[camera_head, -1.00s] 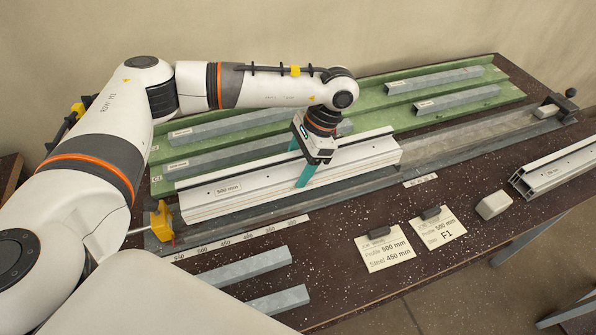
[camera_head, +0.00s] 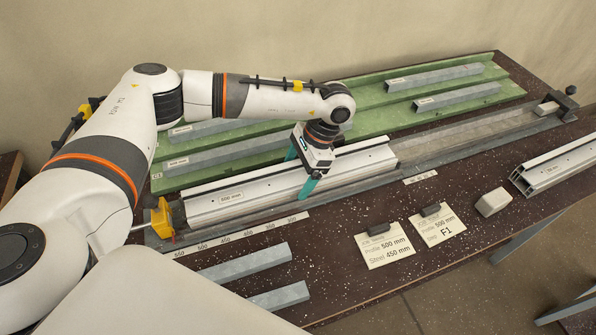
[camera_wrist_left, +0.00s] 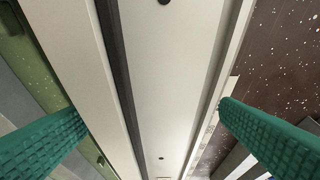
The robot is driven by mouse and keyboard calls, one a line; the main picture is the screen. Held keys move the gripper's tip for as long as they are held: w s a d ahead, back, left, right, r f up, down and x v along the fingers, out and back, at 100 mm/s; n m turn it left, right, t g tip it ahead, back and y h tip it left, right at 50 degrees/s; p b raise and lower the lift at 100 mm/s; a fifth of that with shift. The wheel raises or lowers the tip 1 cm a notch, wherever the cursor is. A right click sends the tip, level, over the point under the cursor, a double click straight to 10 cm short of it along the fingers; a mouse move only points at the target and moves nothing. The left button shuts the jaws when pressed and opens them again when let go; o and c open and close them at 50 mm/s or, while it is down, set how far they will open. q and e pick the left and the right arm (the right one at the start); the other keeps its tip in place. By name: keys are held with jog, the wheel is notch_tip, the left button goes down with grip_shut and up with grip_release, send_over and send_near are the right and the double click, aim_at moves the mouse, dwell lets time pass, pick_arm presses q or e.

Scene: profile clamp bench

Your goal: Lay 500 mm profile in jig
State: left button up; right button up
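The 500 mm profile (camera_head: 240,195), a long pale aluminium bar with a dark slot, lies lengthwise in the left part of the grey jig (camera_head: 425,152), its left end beside the yellow clamp (camera_head: 161,219). My left gripper (camera_head: 299,171) points down over the profile toward its right half. One green finger stands on each side. In the left wrist view the profile (camera_wrist_left: 165,85) runs between the spread fingers (camera_wrist_left: 154,110), which sit just outside its edges; the finger parts below its top are hidden. My right gripper is not in view.
A green rack (camera_head: 375,125) with several grey bars stands behind the jig. In front are two grey bars (camera_head: 243,263), two cards (camera_head: 385,249) and a pale block (camera_head: 493,203). Another profile (camera_head: 552,165) lies at right. A dark stop (camera_head: 567,100) stands at the jig's far end.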

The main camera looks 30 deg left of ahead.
pick_arm(q)
jog(key=shift+w+r+p, duration=0.1)
jog(key=shift+r+p, duration=0.25)
jog(key=shift+r, duration=0.1)
jog(key=b+v, duration=0.3)
jog(key=v, duration=0.8)
jog(key=shift+r, duration=0.3)
jog(key=shift+d, duration=0.15)
